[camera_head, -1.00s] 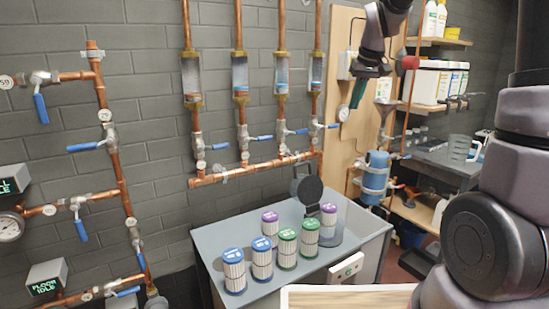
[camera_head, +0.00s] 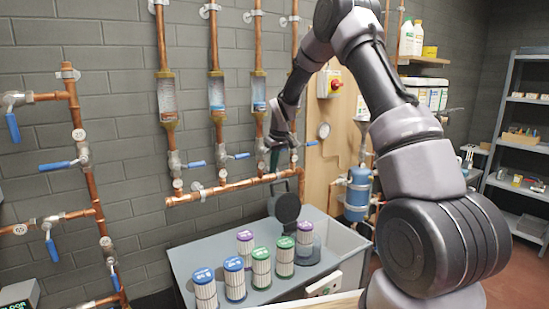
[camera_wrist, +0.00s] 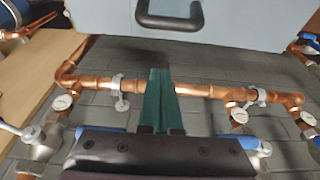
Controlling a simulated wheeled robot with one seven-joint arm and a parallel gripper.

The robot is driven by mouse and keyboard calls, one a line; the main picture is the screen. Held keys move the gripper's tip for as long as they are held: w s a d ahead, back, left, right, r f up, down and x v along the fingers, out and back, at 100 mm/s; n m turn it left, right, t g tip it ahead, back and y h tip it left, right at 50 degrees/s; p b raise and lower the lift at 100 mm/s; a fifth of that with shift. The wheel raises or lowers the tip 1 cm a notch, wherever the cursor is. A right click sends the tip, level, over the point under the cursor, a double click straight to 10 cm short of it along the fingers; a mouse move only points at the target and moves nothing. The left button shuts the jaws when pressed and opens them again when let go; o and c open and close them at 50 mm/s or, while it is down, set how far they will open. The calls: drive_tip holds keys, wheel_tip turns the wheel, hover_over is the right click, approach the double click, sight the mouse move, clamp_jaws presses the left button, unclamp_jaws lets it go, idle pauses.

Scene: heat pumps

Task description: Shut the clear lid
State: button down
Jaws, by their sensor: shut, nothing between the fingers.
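My gripper (camera_head: 274,166) is shut and empty, its dark green fingers pointing down in front of the copper manifold above the grey bench (camera_head: 210,254). Its fingers also show in the wrist view (camera_wrist: 162,72), closed together. A pale panel (camera_wrist: 245,22) with a dark bracket handle (camera_wrist: 170,20) lies beyond the fingertips in that view, apart from them. I cannot tell surely whether this panel is the clear lid.
Several filter cartridges with blue, green and purple caps (camera_head: 233,278) stand on the bench. The copper manifold (camera_head: 225,187) with blue-handled valves runs along the brick wall close behind my gripper. A blue tank (camera_head: 358,190) stands to the right.

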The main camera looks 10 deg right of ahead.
drive_tip(key=s+f, duration=0.1)
drive_tip(key=s+d+f, duration=0.1)
drive_tip(key=s, duration=0.1)
drive_tip(key=shift+d+f, duration=0.15)
drive_tip(key=shift+f, duration=0.1)
drive_tip(key=shift+d, duration=0.1)
idle(0.3)
